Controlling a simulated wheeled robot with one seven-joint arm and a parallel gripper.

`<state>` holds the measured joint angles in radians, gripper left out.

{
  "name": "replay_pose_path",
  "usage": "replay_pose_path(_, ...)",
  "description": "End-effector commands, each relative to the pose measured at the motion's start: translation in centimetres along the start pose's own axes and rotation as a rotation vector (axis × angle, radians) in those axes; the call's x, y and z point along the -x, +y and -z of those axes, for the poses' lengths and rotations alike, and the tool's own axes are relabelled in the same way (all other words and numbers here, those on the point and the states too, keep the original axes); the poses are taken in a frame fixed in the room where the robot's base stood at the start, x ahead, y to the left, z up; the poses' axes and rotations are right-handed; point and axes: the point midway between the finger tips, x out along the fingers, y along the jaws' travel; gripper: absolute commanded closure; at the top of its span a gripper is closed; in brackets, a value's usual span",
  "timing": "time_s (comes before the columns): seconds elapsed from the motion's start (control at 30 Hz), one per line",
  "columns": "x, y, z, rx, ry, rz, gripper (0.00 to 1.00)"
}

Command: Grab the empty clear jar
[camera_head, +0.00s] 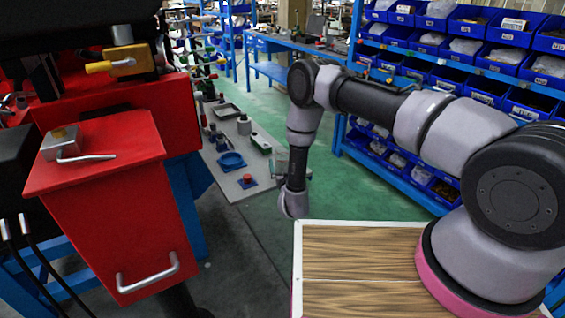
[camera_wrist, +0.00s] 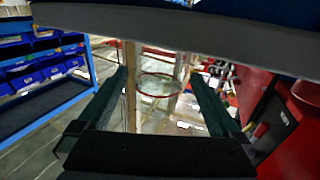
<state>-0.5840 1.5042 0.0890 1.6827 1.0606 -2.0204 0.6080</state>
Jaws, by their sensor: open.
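In the wrist view, a clear, see-through jar (camera_wrist: 158,86) with a thin reddish round rim shows between the two dark green fingers of my gripper (camera_wrist: 160,76). The fingers stand wide apart, one on each side of the jar in the picture, and I see no contact. I cannot tell how far beyond the fingertips the jar is. It looks empty, but the background shows through it. In the head view, my arm reaches down beside the right edge of a grey work surface (camera_head: 232,187), and the gripper is hard to make out there.
A red cabinet (camera_head: 105,190) stands at left. Shelves of blue bins (camera_head: 475,55) stand at right. Green floor (camera_head: 350,190) lies open between.

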Motion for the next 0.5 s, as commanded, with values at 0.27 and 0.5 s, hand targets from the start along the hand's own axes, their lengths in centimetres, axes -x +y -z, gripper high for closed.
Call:
replay_pose_path(0.27, -3.2, 0.1, 0.6, 0.0, 0.003, -0.001, 0.0)
replay_pose_path(0.5, -5.5, 0.1, 0.6, 0.001, 0.001, 0.0, 0.0)
